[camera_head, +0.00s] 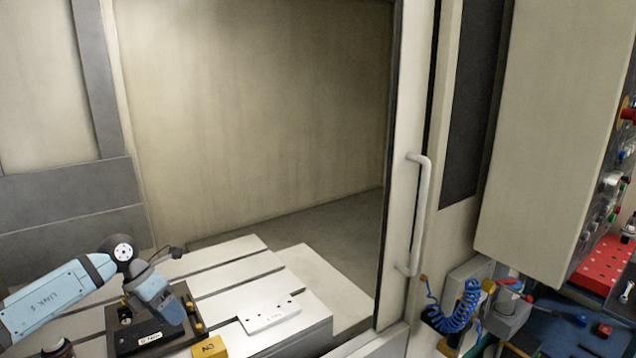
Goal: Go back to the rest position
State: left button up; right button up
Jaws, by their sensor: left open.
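My left arm comes in from the lower left, and my left gripper (173,313) is at its end, pointing down. It is open, right over a dark mould base (128,343) on the slotted machine table (228,248). The gripper body hides part of that base, and I cannot tell whether the fingers touch it. My right gripper is not in view.
A pale plate with holes (268,313) and a yellow block (210,347) lie near the base. The door edge with a white handle (421,215) stands to the right. A coiled blue hose (462,310) and a red perforated block (603,265) are further right. The table's back is clear.

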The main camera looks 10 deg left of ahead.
pick_arm(q)
jog(key=d+h, duration=0.1)
jog(key=d, duration=0.1)
jog(key=s+d+f+h, duration=0.1)
jog(key=d, duration=0.1)
jog(key=s+d, duration=0.1)
jog(key=d, duration=0.1)
jog(key=shift+d+f+h+p, duration=0.35)
jog(key=shift+h+p, duration=0.05)
jog(key=s+d+n+t+h+p, duration=0.25)
jog(key=d+n+h, duration=0.2)
jog(key=d, duration=0.25)
jog(key=s+d+n+t+h+p, duration=0.1)
jog(key=s+d+n+t+h, duration=0.3)
jog(key=d, duration=0.4)
jog(key=s+a+f+n+t+y+p, duration=0.2)
jog(key=s+f+n+y, duration=0.5)
jog(key=n, duration=0.8)
jog(key=s+a+f+n+t+y+p, duration=0.2)
jog(key=s+f+n+y, duration=0.5)
jog(key=s+n, duration=0.7)
jog(key=shift+a+f+n+p, duration=0.15)
jog(key=shift+f+n+p, duration=0.1)
jog(key=shift+n+p, duration=0.15)
jog(key=shift+s, duration=0.1)
